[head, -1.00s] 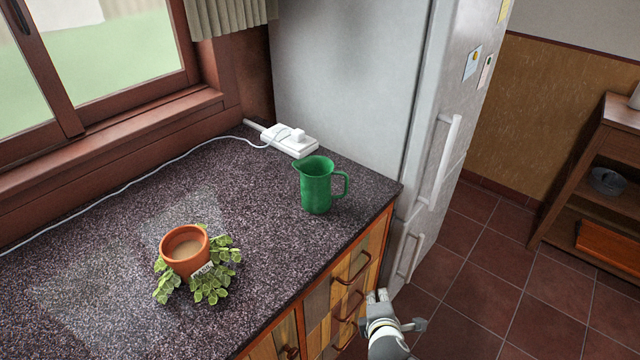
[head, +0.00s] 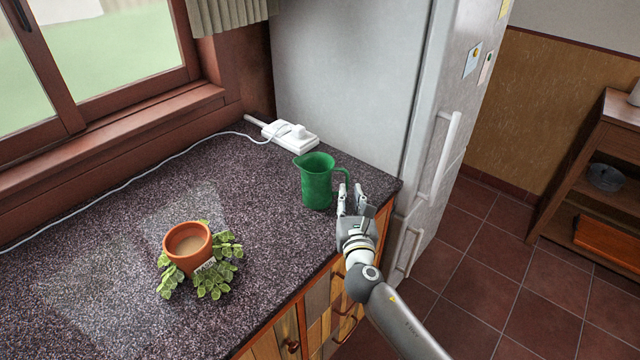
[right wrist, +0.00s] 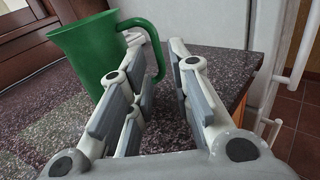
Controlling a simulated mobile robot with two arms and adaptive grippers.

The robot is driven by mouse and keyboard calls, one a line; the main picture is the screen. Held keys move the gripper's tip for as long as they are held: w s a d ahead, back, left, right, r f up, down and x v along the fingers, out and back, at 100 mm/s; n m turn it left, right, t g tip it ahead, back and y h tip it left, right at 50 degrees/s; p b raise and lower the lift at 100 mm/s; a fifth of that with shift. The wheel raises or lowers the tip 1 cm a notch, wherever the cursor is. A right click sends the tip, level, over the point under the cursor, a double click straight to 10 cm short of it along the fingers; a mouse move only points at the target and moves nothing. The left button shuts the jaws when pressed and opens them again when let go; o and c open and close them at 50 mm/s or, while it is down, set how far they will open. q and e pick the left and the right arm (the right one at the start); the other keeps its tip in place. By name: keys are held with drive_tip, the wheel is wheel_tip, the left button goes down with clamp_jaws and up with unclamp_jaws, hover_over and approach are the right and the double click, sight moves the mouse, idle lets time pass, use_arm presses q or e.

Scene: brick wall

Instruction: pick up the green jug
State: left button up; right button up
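The green jug (head: 317,184) stands upright on the dark speckled countertop, near its right end by the fridge. Its handle faces right, towards my right gripper. My right gripper (head: 350,190) is at the handle, with its fingers pointing away from the counter's front edge. In the right wrist view the fingers (right wrist: 158,48) are apart, and the jug's handle (right wrist: 160,55) shows in the gap, close to the left finger. The jug's body (right wrist: 88,52) is left of the fingers. I cannot tell whether a finger touches the handle. My left gripper is not in view.
A terracotta pot (head: 188,246) with trailing leaves sits on the countertop (head: 110,225) at the left. A white power strip (head: 290,134) with a cable lies behind the jug. The fridge (head: 345,85) stands close behind and right. Drawers with handles are below the counter edge.

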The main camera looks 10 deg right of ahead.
sight(347, 184)
drive_tip(key=shift+w+d+f, duration=0.1)
drive_tip(key=shift+w+d, duration=0.1)
drive_tip(key=shift+w, duration=1.3)
drive_tip(key=shift+w+d+f, duration=0.1)
drive_tip(key=shift+w+d, duration=0.05)
drive_tip(key=shift+w, duration=1.35)
drive_tip(key=shift+r, duration=0.1)
clamp_jaws()
drive_tip(key=shift+r, duration=0.1)
